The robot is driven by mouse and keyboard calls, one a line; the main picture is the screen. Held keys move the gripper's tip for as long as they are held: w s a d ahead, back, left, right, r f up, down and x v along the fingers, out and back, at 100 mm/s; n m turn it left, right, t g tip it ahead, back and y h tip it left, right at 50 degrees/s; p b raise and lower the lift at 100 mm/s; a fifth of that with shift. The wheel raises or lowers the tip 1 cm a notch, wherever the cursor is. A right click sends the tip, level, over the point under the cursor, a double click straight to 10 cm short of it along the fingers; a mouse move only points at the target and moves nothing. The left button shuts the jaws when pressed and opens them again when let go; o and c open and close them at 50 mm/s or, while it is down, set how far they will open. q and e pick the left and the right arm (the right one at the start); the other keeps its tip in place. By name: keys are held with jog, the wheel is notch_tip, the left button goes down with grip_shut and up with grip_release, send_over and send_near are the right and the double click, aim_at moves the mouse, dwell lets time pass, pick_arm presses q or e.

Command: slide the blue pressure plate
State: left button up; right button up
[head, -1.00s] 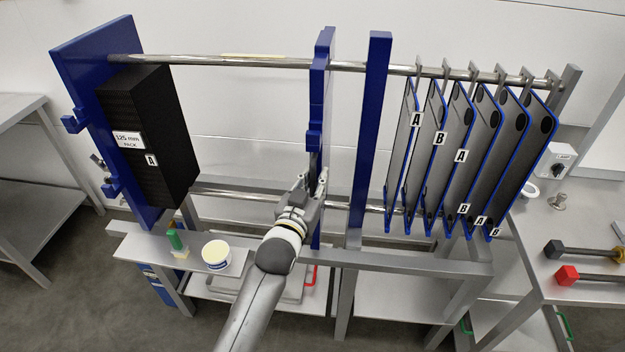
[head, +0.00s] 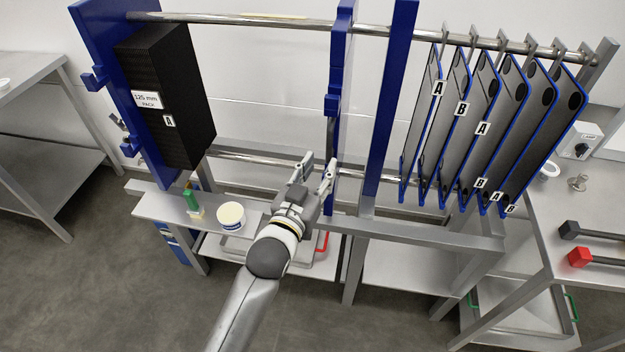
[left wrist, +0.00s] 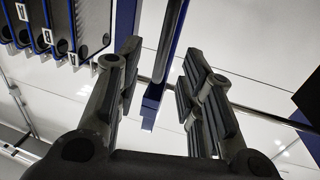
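The blue pressure plate (head: 335,105), seen nearly edge-on with stepped projections on its left side, stands upright between the rails in the middle of the head view. My left gripper (head: 320,163) is in front of its lower part, fingers spread and nothing held. In the left wrist view, my left gripper (left wrist: 162,55) shows both fingers apart, with a blue bar, seemingly the plate's edge (left wrist: 154,105), beyond the gap. I cannot tell whether a finger touches it. My right gripper is not in view.
The black pack (head: 165,95) stands by the blue end plate (head: 97,50) at left. A blue upright (head: 390,100) and several hanging grey plates (head: 480,130) are at right. A white tub (head: 231,216) and green-handled brush (head: 190,197) sit on the ledge. The rails between pack and pressure plate are clear.

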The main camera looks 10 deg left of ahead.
pick_arm(q)
jog(key=shift+v, duration=1.75)
jog(key=s+a+f+g+b, duration=0.1)
jog(key=s+f+g, duration=0.15)
jog(key=f, duration=0.95)
jog(key=s+f+g+b, duration=0.1)
jog(key=f+g, duration=0.2)
jog(key=f, duration=1)
jog(key=s+a+f+g+y, duration=0.15)
jog(key=s+f, duration=0.25)
jog(key=f, duration=0.4)
jog(key=s+a+f+g, duration=0.2)
jog(key=s+f, duration=0.3)
jog(key=f, duration=0.4)
jog(key=s+a+f+g+b, duration=0.1)
jog(key=s+a+f+g, duration=0.1)
jog(key=s+f, duration=0.5)
jog(key=s+a+f+g+y, duration=0.1)
jog(key=s+a+f+g, duration=0.2)
jog(key=s, duration=1.1)
jog(key=s+a+f+g+y+b, duration=0.1)
jog(key=s+a+f, duration=0.4)
jog(key=s+f, duration=0.5)
jog(key=shift+s+a+f+g+b, duration=0.35)
jog(key=shift+s+g, duration=0.4)
jog(key=shift+g, duration=0.05)
jog(key=shift+y, duration=0.25)
